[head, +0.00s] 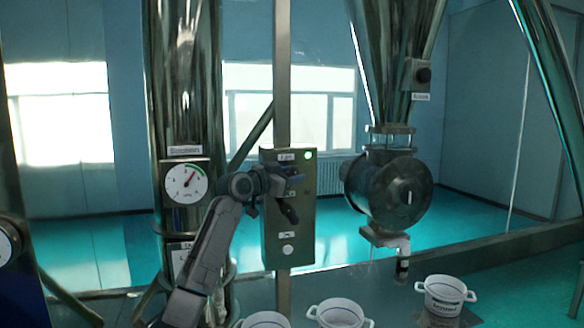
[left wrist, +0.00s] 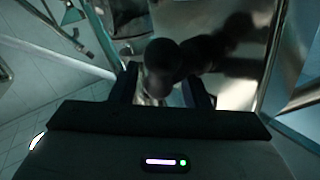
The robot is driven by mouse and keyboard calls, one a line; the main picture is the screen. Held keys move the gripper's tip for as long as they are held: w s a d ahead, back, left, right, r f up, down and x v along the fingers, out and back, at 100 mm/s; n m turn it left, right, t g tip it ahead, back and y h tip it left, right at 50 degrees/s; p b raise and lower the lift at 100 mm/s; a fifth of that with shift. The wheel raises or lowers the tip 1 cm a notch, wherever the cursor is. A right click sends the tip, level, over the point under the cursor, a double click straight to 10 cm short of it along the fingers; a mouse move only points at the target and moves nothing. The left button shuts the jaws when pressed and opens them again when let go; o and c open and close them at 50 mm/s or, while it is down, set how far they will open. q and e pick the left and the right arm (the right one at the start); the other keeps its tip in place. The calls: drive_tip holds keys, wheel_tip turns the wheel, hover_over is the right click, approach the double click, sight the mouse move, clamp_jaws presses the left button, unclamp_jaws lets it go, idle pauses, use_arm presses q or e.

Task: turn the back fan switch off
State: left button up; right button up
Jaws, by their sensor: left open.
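The fan switch box (head: 304,236) is a grey metal panel on a post in the middle of the head view. It has a small label at its top, a lit green lamp (head: 308,155), and a dark switch handle (head: 288,211) that looks tilted. My left gripper (head: 278,184) is in front of the box's upper half, just above the handle, and hides part of the panel. In the left wrist view a dark rounded knob (left wrist: 163,66) shows between the two open fingers. I cannot tell whether the fingers touch it. My right gripper is out of view.
A round gauge (head: 187,182) sits on a shiny column left of the box. A metal valve housing (head: 390,190) hangs to the right. White pots (head: 445,294) stand low in front. A white round button (head: 287,250) is below the handle.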

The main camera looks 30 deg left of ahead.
use_arm(q)
drive_tip(key=shift+w, duration=0.3)
clamp_jaws()
drive_tip(key=shift+f, duration=0.1)
